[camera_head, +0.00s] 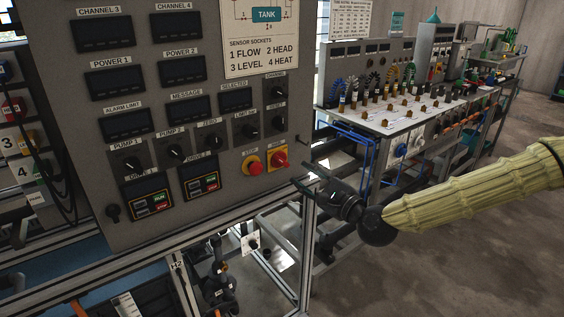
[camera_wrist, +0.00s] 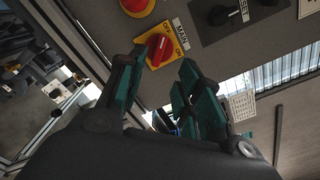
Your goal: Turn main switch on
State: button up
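The main switch (camera_head: 279,159) is a red rotary knob on a yellow plate at the lower right corner of the grey control panel. In the wrist view the red knob (camera_wrist: 157,48) shows up close, with OFF, ON and MAIN lettering around it. I cannot tell for sure which position it is set to. My gripper (camera_head: 316,180) is just right of and below the switch in the head view. In the wrist view my gripper (camera_wrist: 160,75) has its teal-padded fingers spread and empty, with the knob showing beyond the gap between them. No contact is visible.
A red stop button (camera_head: 254,166) on a yellow base sits just left of the switch. Black dials (camera_head: 250,131) and displays (camera_head: 195,172) cover the panel (camera_head: 225,195). A metal frame post (camera_head: 306,245) stands below. A workbench (camera_head: 400,115) with cables stands behind right.

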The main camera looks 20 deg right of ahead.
aim_at(285, 164)
jog(key=shift+b+x, duration=1.05)
jog(key=shift+x, duration=3.45)
jog(key=shift+f, duration=0.15)
jog(key=shift+w+a, duration=0.15)
jog(key=shift+w, duration=0.25)
grip_shut()
